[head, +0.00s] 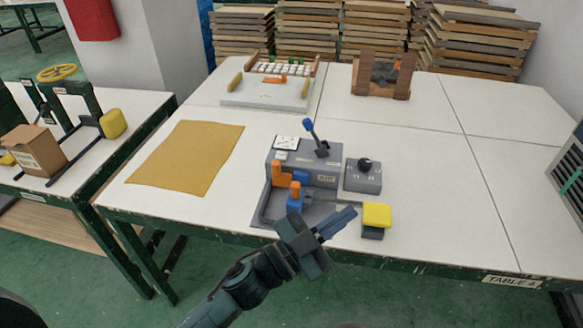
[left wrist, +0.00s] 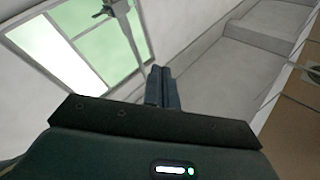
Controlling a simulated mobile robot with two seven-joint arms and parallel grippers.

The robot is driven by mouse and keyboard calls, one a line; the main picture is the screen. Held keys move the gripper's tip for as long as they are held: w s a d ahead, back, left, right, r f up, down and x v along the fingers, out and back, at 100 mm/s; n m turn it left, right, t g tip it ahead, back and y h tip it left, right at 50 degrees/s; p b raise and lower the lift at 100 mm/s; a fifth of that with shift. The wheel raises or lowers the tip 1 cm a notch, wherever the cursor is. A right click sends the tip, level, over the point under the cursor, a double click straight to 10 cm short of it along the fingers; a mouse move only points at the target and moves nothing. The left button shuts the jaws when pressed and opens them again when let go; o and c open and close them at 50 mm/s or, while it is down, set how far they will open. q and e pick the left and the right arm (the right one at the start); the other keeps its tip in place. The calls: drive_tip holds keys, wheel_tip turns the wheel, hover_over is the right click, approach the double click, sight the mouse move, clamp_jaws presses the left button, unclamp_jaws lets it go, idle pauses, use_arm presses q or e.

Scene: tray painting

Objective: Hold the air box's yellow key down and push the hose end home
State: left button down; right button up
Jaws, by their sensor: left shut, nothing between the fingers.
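The grey air box (head: 321,181) stands near the front middle of the table, with a blue-tipped lever (head: 312,132) on top. The yellow key (head: 376,214) sits on a dark block at the table's front edge, apart from the box. Orange and blue fittings (head: 294,199) stand at the box's front left. I cannot tell which part is the hose end. My left gripper (head: 346,218) is shut and empty, its fingertips just left of the yellow key and apart from it. Its closed fingers also show in the left wrist view (left wrist: 162,88). My right gripper is not in view.
A small grey box with a black knob (head: 362,176) stands right of the air box. A tan mat (head: 187,153) lies at left. A white tray (head: 262,91) and a brown wooden stand (head: 383,76) are at the back.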

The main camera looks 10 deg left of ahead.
use_arm(q)
drive_tip(key=s+d+m+g+h, duration=0.1)
drive_tip(key=s+d+m+g, duration=0.2)
drive_tip(key=d+m+g, duration=0.8)
drive_tip(key=w+a+f+m+g+y, duration=0.1)
drive_tip(key=w+a+f+m+y, duration=0.15)
drive_tip(key=w+a+y, duration=0.35)
drive_tip(key=w+a+f+m+g+y, duration=0.1)
drive_tip(key=w+a+f+m+y, duration=0.2)
drive_tip(key=a+y, duration=0.45)
drive_tip(key=w+a+r+n+t+y, duration=0.2)
drive_tip(key=w+a+r+n+y, duration=0.1)
drive_tip(key=w+a, duration=0.4)
drive_tip(key=shift+a+r+n+y+b, duration=0.15)
drive_tip(key=shift+a+n+y+b, duration=0.2)
drive_tip(key=shift+a, duration=0.6)
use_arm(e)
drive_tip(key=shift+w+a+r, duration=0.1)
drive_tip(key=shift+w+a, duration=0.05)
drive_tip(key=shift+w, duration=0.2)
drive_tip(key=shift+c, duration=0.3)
